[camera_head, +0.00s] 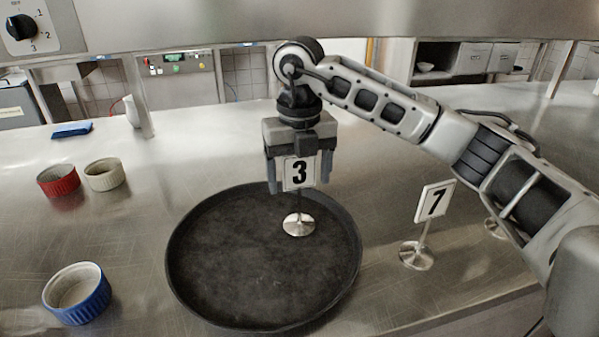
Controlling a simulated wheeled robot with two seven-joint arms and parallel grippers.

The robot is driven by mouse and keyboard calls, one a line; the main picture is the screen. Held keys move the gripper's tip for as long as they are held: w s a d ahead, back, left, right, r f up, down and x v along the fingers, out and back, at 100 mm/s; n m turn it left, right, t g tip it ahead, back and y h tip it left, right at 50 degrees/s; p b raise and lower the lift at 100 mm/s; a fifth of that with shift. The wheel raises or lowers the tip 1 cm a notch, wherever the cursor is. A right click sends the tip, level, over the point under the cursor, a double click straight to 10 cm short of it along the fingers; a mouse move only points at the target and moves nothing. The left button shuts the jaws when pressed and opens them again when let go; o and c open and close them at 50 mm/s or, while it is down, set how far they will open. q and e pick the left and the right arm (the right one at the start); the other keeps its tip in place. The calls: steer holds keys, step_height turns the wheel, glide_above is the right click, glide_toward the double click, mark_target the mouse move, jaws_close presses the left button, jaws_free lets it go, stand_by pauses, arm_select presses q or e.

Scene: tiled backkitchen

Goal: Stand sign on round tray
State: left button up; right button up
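A sign (299,173) with a black 3 on a white plate stands upright, its round metal base on the dark round tray (215,285), right of the tray's middle. My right gripper (299,182) points down from above at the sign's plate. Its fingers are spread apart, one on each side of the plate, with a small gap showing at the left. A second sign (435,202) with a 7 stands slightly tilted on the steel counter, right of the tray. My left gripper is not in view.
A blue ramekin (92,306) stands left of the tray. A red ramekin (58,181) and a cream ramekin (104,175) are farther back. Another metal base (495,228) is partly hidden behind my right arm. The counter (150,220) between ramekins and tray is clear.

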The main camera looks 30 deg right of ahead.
step_height(320, 180, up, 12)
steer(key=shift+r+p, duration=0.2)
steer(key=shift+p, duration=0.6)
